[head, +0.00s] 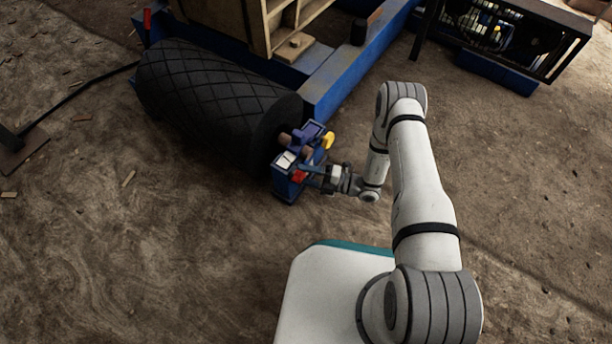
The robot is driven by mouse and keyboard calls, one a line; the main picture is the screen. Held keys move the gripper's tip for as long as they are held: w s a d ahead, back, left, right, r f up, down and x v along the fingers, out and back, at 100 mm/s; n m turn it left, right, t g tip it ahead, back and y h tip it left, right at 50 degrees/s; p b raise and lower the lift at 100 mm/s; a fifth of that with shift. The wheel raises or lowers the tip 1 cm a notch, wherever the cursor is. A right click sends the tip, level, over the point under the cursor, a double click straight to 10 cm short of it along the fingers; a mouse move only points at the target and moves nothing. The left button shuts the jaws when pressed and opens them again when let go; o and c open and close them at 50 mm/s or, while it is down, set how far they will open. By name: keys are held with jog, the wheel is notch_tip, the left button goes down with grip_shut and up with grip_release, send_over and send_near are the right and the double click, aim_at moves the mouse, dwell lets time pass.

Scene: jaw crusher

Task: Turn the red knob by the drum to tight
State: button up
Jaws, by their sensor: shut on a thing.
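The black drum (215,95), with a diamond-pattern surface, lies at the upper left of the head view. A small blue bracket box (288,187) stands at the drum's right end. The red knob (299,176) shows as a small red patch on the box's right side. My gripper (312,173) reaches in from the right, with its jaws at the red knob and shut on it. The jaws hide part of the knob, so its angle cannot be read.
A yellow knob (328,141) sits just above my gripper on the same bracket. A blue frame beam (345,75) and a wooden structure (262,25) stand behind. A black cage-like unit (515,40) is at the upper right. The dirt floor (130,250) at the lower left is mostly clear.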

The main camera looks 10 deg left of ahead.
dwell(0.3)
jog(key=o, duration=1)
jog(key=shift+d+f+p, duration=0.2)
jog(key=shift+d+p, duration=0.4)
jog(key=shift+d, duration=1.35)
jog(key=shift+d+f+p, duration=0.2)
jog(key=shift+d+p, duration=0.35)
jog(key=shift+d, duration=1.4)
